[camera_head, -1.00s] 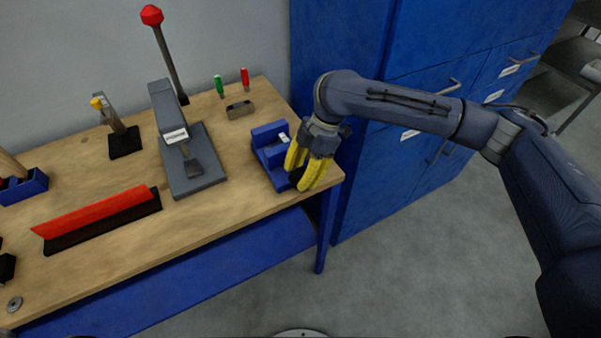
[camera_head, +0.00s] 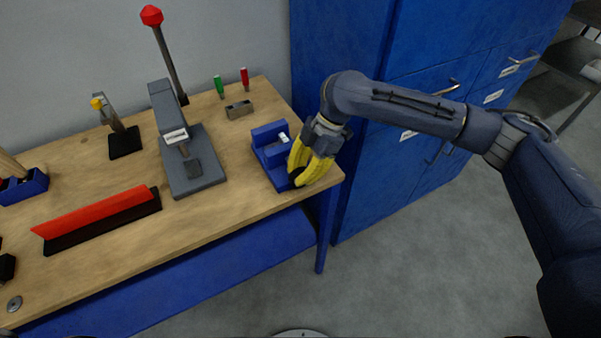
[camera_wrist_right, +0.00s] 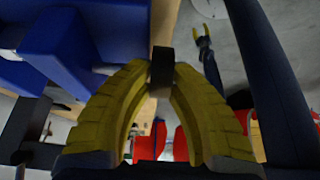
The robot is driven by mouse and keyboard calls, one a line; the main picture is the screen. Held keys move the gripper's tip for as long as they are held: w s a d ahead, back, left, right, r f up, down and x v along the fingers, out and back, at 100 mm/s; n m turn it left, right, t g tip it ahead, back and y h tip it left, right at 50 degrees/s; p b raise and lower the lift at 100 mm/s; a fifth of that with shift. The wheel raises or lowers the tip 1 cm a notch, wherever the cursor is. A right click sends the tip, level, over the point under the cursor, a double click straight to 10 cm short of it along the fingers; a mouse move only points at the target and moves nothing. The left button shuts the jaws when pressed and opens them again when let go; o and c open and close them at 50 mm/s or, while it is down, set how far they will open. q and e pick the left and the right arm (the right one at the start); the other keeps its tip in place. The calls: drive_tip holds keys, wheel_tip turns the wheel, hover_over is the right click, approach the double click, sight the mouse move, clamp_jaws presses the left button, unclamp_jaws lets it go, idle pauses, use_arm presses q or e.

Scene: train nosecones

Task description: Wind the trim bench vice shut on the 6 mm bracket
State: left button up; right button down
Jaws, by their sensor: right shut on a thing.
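The blue bench vice (camera_head: 268,153) stands at the right end of the wooden bench. A small pale piece (camera_head: 284,137) shows on its top; I cannot tell whether it is the bracket or a label. My right gripper (camera_head: 298,180) is at the vice's front right end, its yellow fingers shut on the dark vice handle. In the right wrist view the right gripper's fingertips (camera_wrist_right: 162,75) close around the dark handle (camera_wrist_right: 162,66), with the blue vice (camera_wrist_right: 62,45) at upper left. The jaw gap is not clear. My left gripper is not in the head view.
A grey press (camera_head: 190,165) with a red-knobbed lever stands left of the vice. A red bar (camera_head: 97,211) lies at front left. Blue cabinets (camera_head: 415,70) stand at right.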

drive_tip(key=shift+w+d+f+g+y, duration=0.15)
drive_tip(key=shift+g+y, duration=0.55)
drive_tip(key=shift+y, duration=0.6)
drive_tip(key=shift+w+d+f+g+y, duration=0.15)
drive_tip(key=shift+g+y, duration=0.55)
drive_tip(key=shift+y, duration=0.6)
drive_tip(key=shift+s+r, duration=0.1)
drive_tip(key=shift+s, duration=0.05)
drive_tip(key=c, duration=1.3)
unclamp_jaws()
drive_tip(key=shift+d+r, duration=0.1)
drive_tip(key=v, duration=1.2)
